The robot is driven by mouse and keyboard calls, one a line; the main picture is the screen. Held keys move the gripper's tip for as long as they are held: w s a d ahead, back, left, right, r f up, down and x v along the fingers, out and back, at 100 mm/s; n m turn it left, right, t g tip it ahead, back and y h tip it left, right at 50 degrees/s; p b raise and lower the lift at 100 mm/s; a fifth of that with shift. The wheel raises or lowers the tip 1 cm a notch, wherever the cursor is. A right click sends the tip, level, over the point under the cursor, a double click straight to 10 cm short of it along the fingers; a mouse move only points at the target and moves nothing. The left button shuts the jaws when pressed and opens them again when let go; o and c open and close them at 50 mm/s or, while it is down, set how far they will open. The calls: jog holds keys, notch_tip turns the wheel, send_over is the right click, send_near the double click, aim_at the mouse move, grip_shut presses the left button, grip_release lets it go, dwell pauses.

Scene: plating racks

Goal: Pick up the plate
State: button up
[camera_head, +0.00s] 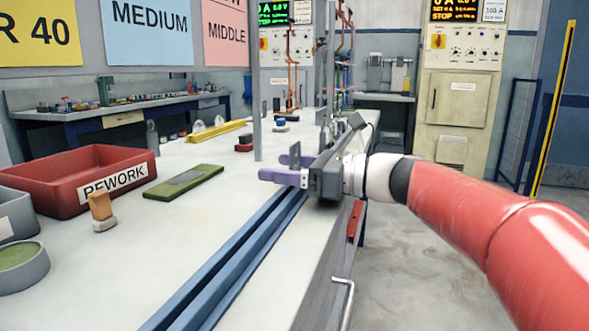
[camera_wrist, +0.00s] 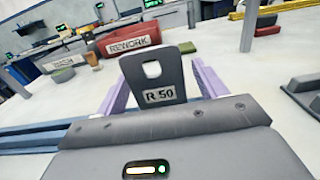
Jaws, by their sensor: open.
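A dark grey plate (camera_wrist: 142,84) with a squarish hole near its top and an "R 50" label stands up in the middle of the wrist view. My gripper (camera_wrist: 160,72) has its two purple fingers apart, one on each side of this plate. A gap shows beside the plate, and I cannot tell whether either finger touches it. In the head view my gripper (camera_head: 281,170) is over the bench near its right edge, with the fingers pointing left. The plate is hard to make out there. The lower end of the plate is hidden behind the gripper body in the wrist view.
Blue rails (camera_head: 235,257) run along the white bench (camera_head: 130,255) under my gripper. A red REWORK bin (camera_head: 105,168), a green pad (camera_head: 183,183), an orange-brown block (camera_head: 101,211) and a round green-topped dish (camera_head: 20,262) lie to the left. Between them the bench is clear.

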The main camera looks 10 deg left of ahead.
jog(key=shift+c, duration=0.4)
jog(key=c, duration=1.1)
jog(key=shift+r, duration=0.1)
notch_tip(320, 180, up, 20)
jog(key=p, duration=0.6)
